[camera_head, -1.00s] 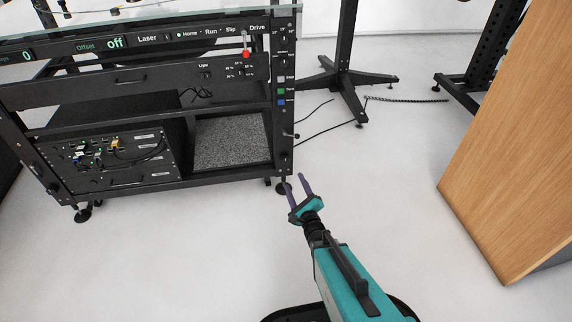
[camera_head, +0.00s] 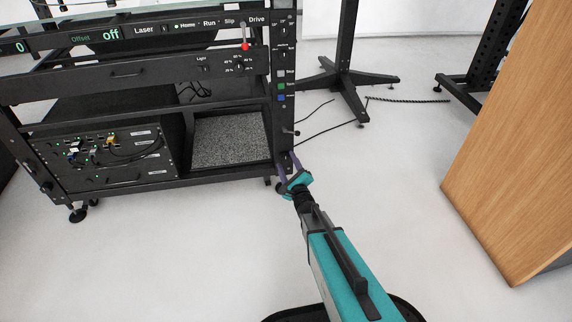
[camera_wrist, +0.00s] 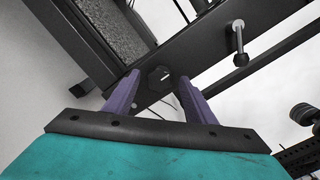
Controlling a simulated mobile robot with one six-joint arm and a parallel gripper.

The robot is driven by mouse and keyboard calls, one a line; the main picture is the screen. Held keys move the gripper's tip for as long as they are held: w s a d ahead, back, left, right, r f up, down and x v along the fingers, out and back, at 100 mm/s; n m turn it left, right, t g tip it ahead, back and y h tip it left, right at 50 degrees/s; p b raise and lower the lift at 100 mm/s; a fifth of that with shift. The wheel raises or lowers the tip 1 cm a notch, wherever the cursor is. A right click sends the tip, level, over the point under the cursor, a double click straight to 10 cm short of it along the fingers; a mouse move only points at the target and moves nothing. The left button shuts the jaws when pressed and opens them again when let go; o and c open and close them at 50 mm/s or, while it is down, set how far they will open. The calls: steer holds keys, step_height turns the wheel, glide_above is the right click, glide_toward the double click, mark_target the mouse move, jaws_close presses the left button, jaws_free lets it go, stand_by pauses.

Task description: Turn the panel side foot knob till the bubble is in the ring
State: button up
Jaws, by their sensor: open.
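My gripper (camera_head: 288,161) is open at the lower right corner of the black turntable rack (camera_head: 225,179). In the wrist view, its two purple fingers (camera_wrist: 160,88) reach forward on either side of a dark, faceted foot knob (camera_wrist: 160,76) on the rack's corner post. The knob shows in the gap between the fingertips; I cannot tell whether either finger touches it. In the head view the fingers and wrist largely cover this corner. No bubble or ring can be made out in either view.
A short lever with a rounded end (camera_wrist: 238,40) sticks out beside the knob in the wrist view. A black stand (camera_head: 345,85) is behind, with cables on the floor. A wooden cabinet (camera_head: 515,160) is at right. The floor (camera_head: 400,180) between is clear.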

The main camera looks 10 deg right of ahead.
steer(key=shift+w+a, duration=0.1)
steer(key=shift+w, duration=0.55)
steer(key=c, duration=1)
